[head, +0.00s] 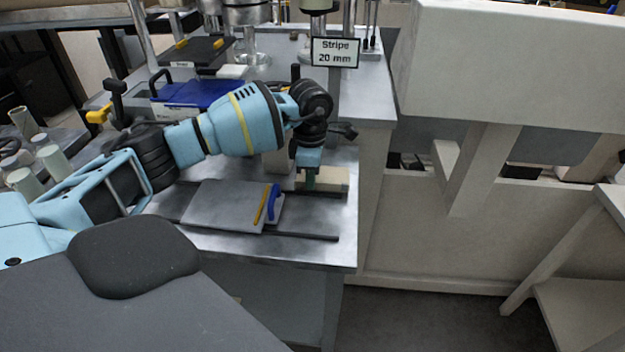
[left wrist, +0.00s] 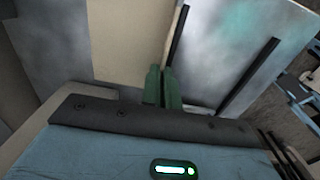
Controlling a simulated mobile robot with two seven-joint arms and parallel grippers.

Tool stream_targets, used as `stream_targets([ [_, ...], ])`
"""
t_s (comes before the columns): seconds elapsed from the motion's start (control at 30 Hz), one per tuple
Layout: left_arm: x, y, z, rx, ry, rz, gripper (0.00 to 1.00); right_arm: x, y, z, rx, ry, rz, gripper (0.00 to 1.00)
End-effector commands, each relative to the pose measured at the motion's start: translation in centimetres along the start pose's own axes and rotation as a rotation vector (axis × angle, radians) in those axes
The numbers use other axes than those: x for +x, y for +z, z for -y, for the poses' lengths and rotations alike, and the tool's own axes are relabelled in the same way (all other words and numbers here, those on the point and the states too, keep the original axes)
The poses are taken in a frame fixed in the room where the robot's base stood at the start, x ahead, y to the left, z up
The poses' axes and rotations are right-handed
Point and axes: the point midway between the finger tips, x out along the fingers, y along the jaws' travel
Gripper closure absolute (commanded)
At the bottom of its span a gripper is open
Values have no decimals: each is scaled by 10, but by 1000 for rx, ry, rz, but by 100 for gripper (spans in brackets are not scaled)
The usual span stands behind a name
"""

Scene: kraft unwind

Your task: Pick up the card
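The "Stripe 20 mm" sign (head: 335,52) stands upright behind my left arm; it is the only lettered card I can make out clearly. My left gripper (head: 309,183) points down beside a low beige block (head: 333,179) on the metal table. In the left wrist view, its green fingers (left wrist: 163,84) are close together, with a beige surface (left wrist: 130,42) just beyond them. I see no card between the fingers. Any contact with the beige surface is unclear. My right gripper is out of view.
A grey plate (head: 218,205) with a yellow strip and a blue piece lies left of the gripper. A blue tray (head: 190,92) and pale rolls (head: 52,160) are farther left. The table's right edge (head: 357,225) is close, with a gap before the white machine (head: 510,65).

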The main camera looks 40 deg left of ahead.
Motion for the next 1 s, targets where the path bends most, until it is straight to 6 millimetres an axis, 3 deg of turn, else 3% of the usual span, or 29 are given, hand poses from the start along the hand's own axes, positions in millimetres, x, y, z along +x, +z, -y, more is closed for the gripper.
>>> stream_targets([
  [0.17, -25, 0, -1, 0, 3, 2, 100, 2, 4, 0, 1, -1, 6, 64],
  [0.27, -25, -1, 14, 4, 0, -1, 100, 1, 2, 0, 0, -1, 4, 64],
  [0.8, -24, -3, 132, 5, -1, -1, 100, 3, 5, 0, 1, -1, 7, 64],
  [1.0, -25, -3, 163, 3, 0, -1, 100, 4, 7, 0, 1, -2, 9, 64],
])
